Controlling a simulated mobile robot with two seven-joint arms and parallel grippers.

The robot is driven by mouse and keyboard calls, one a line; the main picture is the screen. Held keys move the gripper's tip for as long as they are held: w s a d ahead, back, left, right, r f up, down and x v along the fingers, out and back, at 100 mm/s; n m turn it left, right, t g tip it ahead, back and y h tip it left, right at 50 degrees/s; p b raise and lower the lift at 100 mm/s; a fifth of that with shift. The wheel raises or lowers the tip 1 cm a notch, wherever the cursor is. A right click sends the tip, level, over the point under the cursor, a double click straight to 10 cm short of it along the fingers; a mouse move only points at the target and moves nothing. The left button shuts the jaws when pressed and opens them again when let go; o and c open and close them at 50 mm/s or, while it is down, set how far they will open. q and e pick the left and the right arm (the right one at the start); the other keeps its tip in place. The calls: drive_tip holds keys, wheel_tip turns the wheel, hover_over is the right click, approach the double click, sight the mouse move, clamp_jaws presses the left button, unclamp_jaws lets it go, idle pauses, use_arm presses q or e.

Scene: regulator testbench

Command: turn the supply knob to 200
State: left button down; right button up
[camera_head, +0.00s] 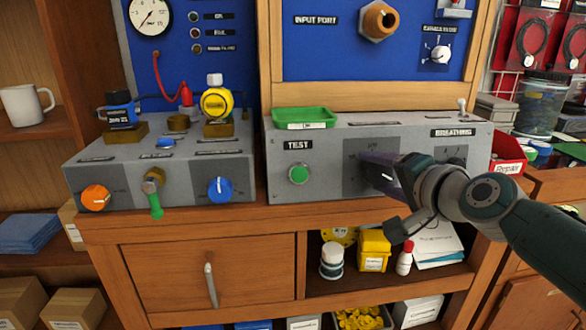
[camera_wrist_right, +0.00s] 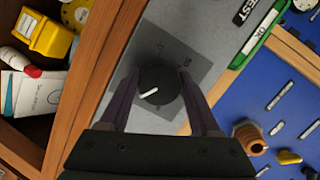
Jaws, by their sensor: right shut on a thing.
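The supply knob (camera_wrist_right: 160,88) is a round black knob with a white pointer line, set on a darker grey dial plate (camera_wrist_right: 205,72) in the right wrist view. The pointer lies toward the lower left of that picture. The small marks around it are too blurred to read. My right gripper (camera_wrist_right: 160,92) is shut on the knob, one finger on each side. In the head view my right gripper (camera_head: 376,170) reaches the dial plate (camera_head: 356,185) on the front of the grey box and hides the knob. My left gripper is not in view.
A green TEST button (camera_head: 300,173) is left of the gripper, and a BREATHING dial plate (camera_head: 455,154) is right of it. A green tray (camera_head: 304,116) sits on the grey box. Below, an open shelf holds a yellow box (camera_head: 374,250) and bottles.

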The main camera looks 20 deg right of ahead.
drive_tip(key=o, duration=1.4)
drive_tip(key=shift+s+r, duration=0.1)
drive_tip(key=shift+s, duration=0.1)
drive_tip(key=p+v, duration=0.3)
drive_tip(key=v, duration=0.6)
drive_tip(key=shift+s+d+p, duration=0.1)
drive_tip(key=shift+s+p, duration=0.15)
drive_tip(key=shift+p, duration=0.15)
